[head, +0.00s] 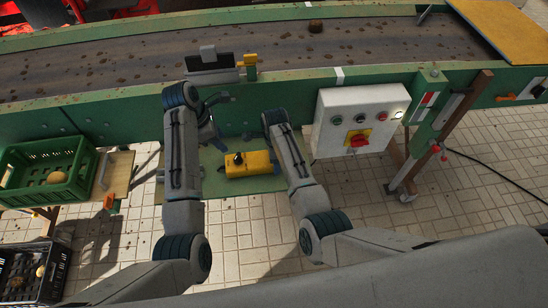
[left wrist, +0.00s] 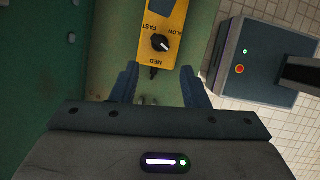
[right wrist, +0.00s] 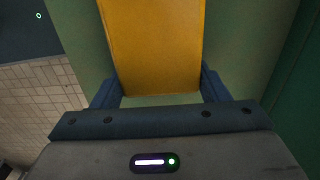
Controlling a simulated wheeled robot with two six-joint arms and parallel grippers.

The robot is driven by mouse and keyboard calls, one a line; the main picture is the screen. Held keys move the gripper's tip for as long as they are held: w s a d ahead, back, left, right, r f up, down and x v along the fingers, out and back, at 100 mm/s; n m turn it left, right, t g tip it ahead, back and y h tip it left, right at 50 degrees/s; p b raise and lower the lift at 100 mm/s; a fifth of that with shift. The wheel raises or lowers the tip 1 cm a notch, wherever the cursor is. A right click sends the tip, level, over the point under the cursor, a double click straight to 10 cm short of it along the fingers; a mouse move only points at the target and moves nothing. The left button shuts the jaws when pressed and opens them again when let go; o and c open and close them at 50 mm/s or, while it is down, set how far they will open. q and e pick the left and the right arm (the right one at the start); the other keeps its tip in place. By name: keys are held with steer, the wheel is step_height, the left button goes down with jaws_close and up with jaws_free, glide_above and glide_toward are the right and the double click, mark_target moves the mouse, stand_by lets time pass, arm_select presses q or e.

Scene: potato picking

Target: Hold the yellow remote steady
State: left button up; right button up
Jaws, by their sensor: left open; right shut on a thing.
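The yellow remote (head: 255,164) is over the green shelf below the conveyor in the head view; I cannot tell whether it touches the shelf. Its black knob (left wrist: 160,43) and the words FAST, SLOW and MED show in the left wrist view. My right gripper (right wrist: 160,90) is shut on the remote, with a finger on each side of its plain yellow body (right wrist: 155,45). In the head view its fingers are mostly hidden behind my right arm. My left gripper (head: 213,108) is open and empty. Its fingers (left wrist: 160,85) are apart from the remote, off its knob end.
A white control box (head: 335,105) with buttons and a red switch is right of my right arm. The green conveyor (head: 300,85) runs behind. A green crate (head: 75,190) and a black crate (head: 55,262) stand at left. Tiled floor is in front.

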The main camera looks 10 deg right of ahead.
mark_target(238, 159)
arm_select(q)
steer(key=shift+o, duration=0.7)
steer(key=shift+w, duration=0.1)
steer(key=d+f+m+g, duration=0.1)
steer(key=f+m, duration=0.1)
steer(key=f, duration=0.1)
steer(key=d+f+m+g, duration=0.1)
steer(key=f+m, duration=0.2)
steer(key=d+f+m, duration=0.1)
steer(key=f+m, duration=0.1)
steer(key=f, duration=0.1)
steer(key=shift+w+d+g, duration=0.1)
steer(key=shift+w+g, duration=0.25)
steer(key=shift+g, duration=0.05)
steer(key=shift+r, duration=0.1)
steer(key=c, duration=1)
